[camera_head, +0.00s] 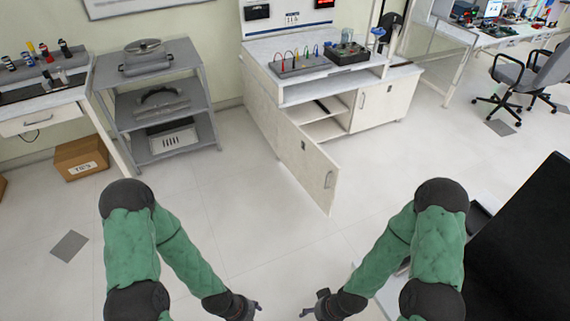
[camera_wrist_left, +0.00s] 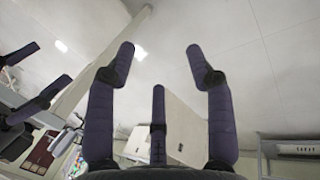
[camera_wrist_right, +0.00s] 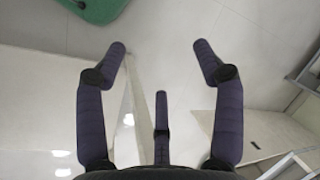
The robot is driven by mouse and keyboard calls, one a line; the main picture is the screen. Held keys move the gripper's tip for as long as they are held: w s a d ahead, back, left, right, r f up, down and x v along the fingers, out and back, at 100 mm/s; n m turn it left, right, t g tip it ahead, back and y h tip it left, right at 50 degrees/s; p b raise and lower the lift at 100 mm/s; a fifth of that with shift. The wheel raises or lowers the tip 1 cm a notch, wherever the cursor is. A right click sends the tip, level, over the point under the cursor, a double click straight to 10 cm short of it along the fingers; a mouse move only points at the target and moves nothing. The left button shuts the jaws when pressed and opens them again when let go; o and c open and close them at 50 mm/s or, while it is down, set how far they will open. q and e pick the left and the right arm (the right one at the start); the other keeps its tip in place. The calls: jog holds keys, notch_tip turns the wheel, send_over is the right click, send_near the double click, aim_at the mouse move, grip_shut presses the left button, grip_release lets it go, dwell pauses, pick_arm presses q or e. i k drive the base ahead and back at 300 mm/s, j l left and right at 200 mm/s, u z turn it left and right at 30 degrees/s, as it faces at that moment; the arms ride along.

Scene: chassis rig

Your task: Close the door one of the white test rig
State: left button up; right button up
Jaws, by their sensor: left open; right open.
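The white test rig (camera_head: 262,118) stands at the back centre in the head view. Its left door (camera_head: 318,178) is swung wide open towards me, with a handle near its free edge, and shows part of the shelves (camera_head: 322,128) inside. Its right door (camera_head: 376,104) is closed. My left gripper (camera_head: 252,308) and my right gripper (camera_head: 316,304) are low in front of the rig, both apart from the open door. In the wrist views the left fingers (camera_wrist_left: 158,60) and right fingers (camera_wrist_right: 158,60) are spread and empty.
A grey shelf cart (camera_head: 160,105) stands left of the rig, with a cardboard box (camera_head: 82,157) on the floor beside it. A black panel (camera_head: 525,245) and a white surface lie at the lower right. Office chairs (camera_head: 520,78) are at the far right. The floor before the door is clear.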

aim_at(315, 170)
jog(key=i+j, duration=0.1)
jog(key=i, duration=0.65)
jog(key=i+j, duration=0.1)
jog(key=i, duration=0.65)
jog(key=j+u, duration=0.05)
